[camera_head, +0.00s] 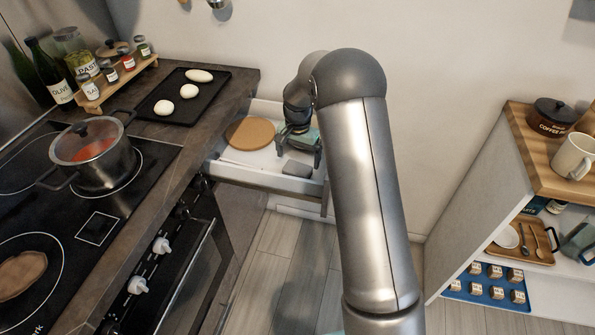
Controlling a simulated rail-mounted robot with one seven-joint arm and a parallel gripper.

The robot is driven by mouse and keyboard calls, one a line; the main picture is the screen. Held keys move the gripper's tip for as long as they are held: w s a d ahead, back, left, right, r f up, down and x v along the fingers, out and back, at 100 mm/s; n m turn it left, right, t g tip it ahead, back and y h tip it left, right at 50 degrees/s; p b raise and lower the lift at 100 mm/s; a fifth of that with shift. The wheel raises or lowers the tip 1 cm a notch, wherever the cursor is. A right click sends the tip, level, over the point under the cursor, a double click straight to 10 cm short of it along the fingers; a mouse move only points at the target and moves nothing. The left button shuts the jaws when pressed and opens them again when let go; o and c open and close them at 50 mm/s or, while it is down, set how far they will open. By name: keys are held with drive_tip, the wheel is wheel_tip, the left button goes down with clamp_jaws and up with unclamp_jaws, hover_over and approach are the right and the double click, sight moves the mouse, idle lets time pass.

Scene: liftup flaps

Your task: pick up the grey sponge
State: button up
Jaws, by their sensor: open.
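The grey sponge (296,169) is a small, flat grey block lying in the front right part of an open white drawer (239,171). My gripper (299,157) is over the drawer, pointing down, with its two fingers spread apart and nothing seen between them. In the picture the fingertips are just above the sponge, one toward its left and one toward its right. I cannot tell the exact height gap. My own arm hides the right end of the drawer.
A round wooden board (250,133) lies in the drawer, left of my gripper. The counter with a black tray (184,95) and a pot (93,156) on the hob stands at left. A shelf unit (481,182) stands at right. Floor between is clear.

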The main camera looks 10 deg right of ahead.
sight(297, 167)
drive_tip(key=f, duration=0.4)
drive_tip(key=shift+s+a+f, duration=0.1)
drive_tip(key=shift+s+f, duration=0.15)
drive_tip(key=shift+f, duration=0.1)
drive_tip(key=c, duration=1)
wheel_tip(297, 167, up, 10)
